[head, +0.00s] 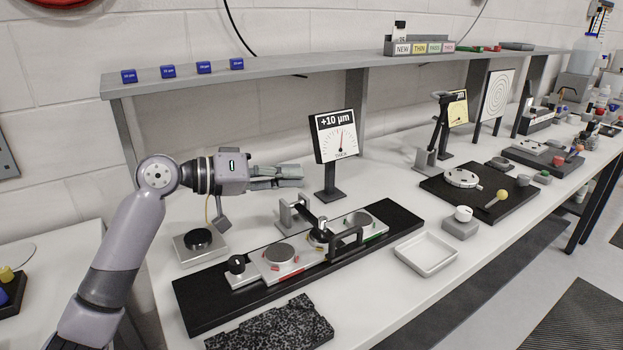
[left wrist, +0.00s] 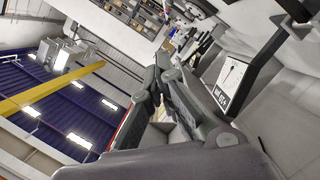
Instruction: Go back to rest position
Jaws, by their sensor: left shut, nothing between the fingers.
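My left gripper (head: 290,176) is in the air above the left part of the workbench (head: 370,185), pointing right, left of the "+10 µm" dial display (head: 335,138). Its fingers are together with nothing between them; they also show in the left wrist view (left wrist: 155,85). The dial display appears tilted at the right of that view (left wrist: 232,78). Below the gripper is the black fixture base (head: 190,300) with metal discs and a black handle (head: 345,243). My right gripper is in neither view.
A shelf (head: 300,68) with blue blocks (head: 168,71) runs behind the arm. A square block with a black knob (head: 199,243) stands below the wrist. A black board (head: 475,205) lies farther right.

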